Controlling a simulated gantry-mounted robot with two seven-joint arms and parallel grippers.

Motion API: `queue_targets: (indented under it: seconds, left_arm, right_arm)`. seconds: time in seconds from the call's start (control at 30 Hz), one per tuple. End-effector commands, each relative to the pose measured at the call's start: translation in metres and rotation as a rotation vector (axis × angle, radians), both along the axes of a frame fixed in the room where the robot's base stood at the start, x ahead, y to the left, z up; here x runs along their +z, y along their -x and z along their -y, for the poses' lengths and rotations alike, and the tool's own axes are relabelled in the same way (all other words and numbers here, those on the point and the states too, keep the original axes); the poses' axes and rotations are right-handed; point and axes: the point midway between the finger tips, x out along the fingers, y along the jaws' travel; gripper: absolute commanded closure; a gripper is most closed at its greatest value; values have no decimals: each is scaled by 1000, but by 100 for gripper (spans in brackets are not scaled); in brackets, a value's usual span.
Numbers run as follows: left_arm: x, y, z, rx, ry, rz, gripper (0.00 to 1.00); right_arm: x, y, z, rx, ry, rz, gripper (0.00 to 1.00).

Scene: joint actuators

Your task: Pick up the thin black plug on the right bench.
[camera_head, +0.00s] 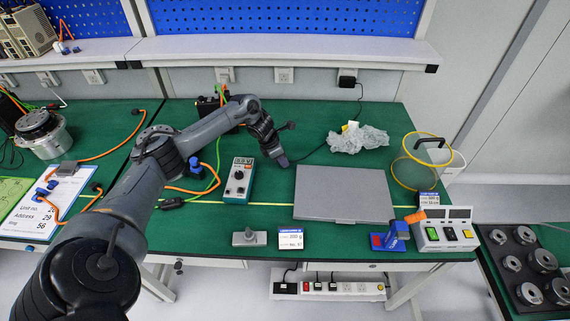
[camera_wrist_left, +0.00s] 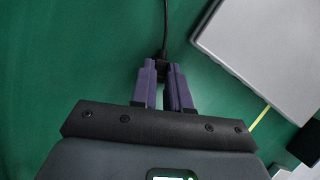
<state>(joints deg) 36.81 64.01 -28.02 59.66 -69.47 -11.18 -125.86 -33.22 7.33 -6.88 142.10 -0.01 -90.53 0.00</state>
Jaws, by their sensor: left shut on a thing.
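The thin black plug (camera_wrist_left: 162,56) shows in the left wrist view between the tips of two purple fingers, its cable running up and out of the picture. My left gripper (camera_wrist_left: 162,72) is shut on it. In the head view my left gripper (camera_head: 283,161) points down over the green bench (camera_head: 270,215), left of a grey closed laptop-like panel. The plug itself is hidden there by the fingers; its black cable (camera_head: 318,149) runs right and back toward a black adapter (camera_head: 347,81) at the wall. I cannot tell whether the plug touches the bench. My right gripper is not in view.
The grey panel (camera_head: 343,194) lies close right of the gripper. A meter (camera_head: 238,180) stands to the left, with orange and green cables beyond. A crumpled clear bag (camera_head: 358,139), yellow-rimmed rings (camera_head: 414,176) and a white switch box (camera_head: 446,232) are at right. The front middle holds small blocks and labels.

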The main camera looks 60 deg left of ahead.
Motion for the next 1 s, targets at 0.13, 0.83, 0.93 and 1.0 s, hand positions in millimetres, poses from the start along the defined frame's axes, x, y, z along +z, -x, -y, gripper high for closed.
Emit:
queue_targets:
  seconds: [0.13, 0.83, 0.93, 1.0]
  left_arm:
    - [0, 0, 0, 0, 0, 0, 100]
    - [50, 0, 12, -6, -3, 0, 100]
    - [62, 1, 31, -7, -3, 1, 100]
    - [71, 1, 46, -7, -3, 2, 100]
  right_arm:
    - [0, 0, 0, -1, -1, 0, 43]
    - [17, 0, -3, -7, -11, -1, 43]
    - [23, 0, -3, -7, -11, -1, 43]
    - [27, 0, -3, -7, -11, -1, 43]
